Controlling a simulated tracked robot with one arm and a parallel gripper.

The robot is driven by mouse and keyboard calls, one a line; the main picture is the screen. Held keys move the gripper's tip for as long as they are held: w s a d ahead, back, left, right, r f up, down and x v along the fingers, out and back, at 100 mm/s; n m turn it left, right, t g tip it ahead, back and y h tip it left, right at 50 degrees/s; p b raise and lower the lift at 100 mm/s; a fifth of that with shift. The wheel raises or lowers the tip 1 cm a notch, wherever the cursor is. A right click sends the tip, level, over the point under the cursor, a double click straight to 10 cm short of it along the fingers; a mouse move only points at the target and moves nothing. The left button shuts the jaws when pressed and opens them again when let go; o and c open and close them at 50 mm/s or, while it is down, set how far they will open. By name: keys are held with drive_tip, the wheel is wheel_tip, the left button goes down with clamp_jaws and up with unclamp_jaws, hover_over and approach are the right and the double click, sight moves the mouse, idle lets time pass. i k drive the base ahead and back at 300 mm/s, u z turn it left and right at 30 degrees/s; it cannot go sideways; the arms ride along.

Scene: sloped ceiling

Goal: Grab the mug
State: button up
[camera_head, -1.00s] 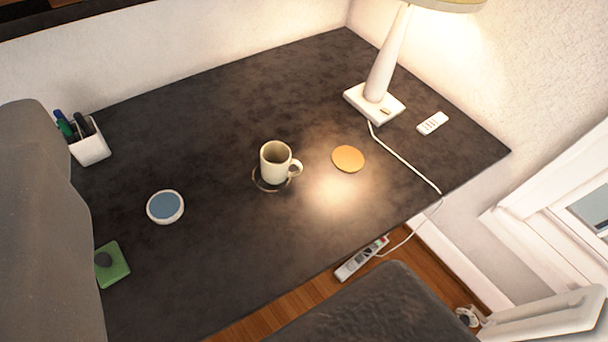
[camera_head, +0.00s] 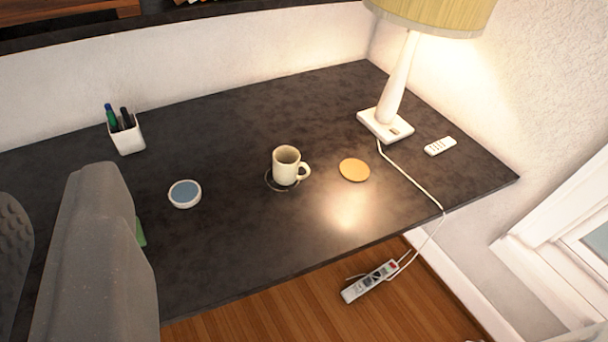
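The cream mug (camera_head: 286,166) stands upright on the dark desk, near the middle of the view. Its handle points right. A thin dark ring shows around and under its base. Two grey parts that look like mine reach up at the left: a large smooth one (camera_head: 98,265) and a dark bumpy one at the left edge. I cannot tell if they are the fingers of my gripper. They are well to the left of the mug and do not touch it. No fingertips show clearly.
Right of the mug lie an orange disc (camera_head: 354,170), a lamp (camera_head: 387,124) with its cable, and a white remote (camera_head: 440,146). A power strip (camera_head: 370,281) lies on the floor. Desk in front of the mug is clear.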

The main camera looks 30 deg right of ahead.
sight(286, 163)
drive_tip(key=u, duration=0.15)
drive_tip(key=i, duration=0.9)
drive_tip(key=z, duration=0.05)
